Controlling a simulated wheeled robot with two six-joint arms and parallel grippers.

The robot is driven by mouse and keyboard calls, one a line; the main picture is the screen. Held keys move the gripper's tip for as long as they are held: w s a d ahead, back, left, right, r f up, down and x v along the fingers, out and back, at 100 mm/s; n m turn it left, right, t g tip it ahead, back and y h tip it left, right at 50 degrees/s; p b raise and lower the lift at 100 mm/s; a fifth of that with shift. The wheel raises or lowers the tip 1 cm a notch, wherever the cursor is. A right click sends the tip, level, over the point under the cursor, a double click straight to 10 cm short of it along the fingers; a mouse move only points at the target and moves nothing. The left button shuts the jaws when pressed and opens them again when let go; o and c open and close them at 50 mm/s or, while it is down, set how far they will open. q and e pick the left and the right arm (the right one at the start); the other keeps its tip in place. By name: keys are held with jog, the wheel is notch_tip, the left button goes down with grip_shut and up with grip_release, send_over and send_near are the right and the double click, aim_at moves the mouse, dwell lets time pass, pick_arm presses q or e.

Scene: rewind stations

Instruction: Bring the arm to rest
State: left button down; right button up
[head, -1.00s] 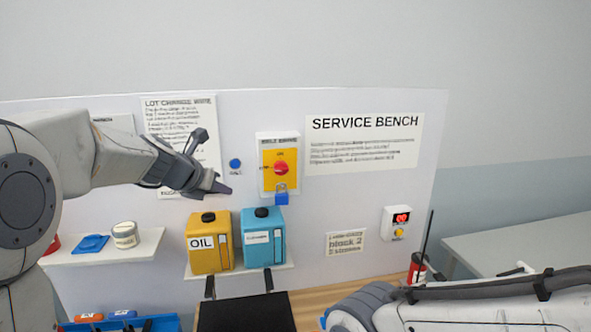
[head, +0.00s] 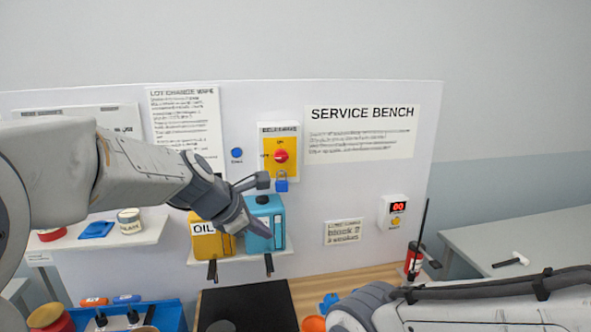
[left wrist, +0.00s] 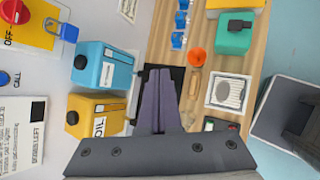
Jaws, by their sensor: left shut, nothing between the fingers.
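My left gripper (head: 254,228) reaches in from the left in the head view, in front of the yellow oil can and the blue can on the small shelf. In the left wrist view its fingers (left wrist: 160,75) are together with nothing between them, over the bench with the black mat. My right arm (head: 450,300) crosses the lower right of the head view; its gripper is out of the picture.
The yellow oil can (head: 204,246) and blue can (head: 266,214) stand close behind my left gripper. A red rotary switch (head: 281,156) with a blue padlock (head: 281,186) is above. A blue tray (head: 176,312) with bottles is lower left. The black mat (head: 262,300) looks mostly clear.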

pick_arm(q)
jog(key=s+d+f+m+g+y+b, duration=0.1)
jog(key=s+d+f+m+g+b, duration=0.15)
jog(key=s+f+m, duration=0.5)
jog(key=s+d+f+m+g+b, duration=0.25)
jog(key=s+d+f+m, duration=0.2)
jog(key=s+m, duration=0.55)
jog(key=s+a+f+m+g+y, duration=0.1)
jog(key=s+a+f+m, duration=0.1)
jog(key=s+m, duration=0.4)
jog(key=s+a+f+m+g+y+b, duration=0.1)
jog(key=s+a+f+m+y, duration=0.1)
jog(key=s+f+m, duration=0.3)
jog(key=shift+s+a+f+m, duration=0.25)
jog(key=shift+s+a+m, duration=0.2)
jog(key=shift+s, duration=0.75)
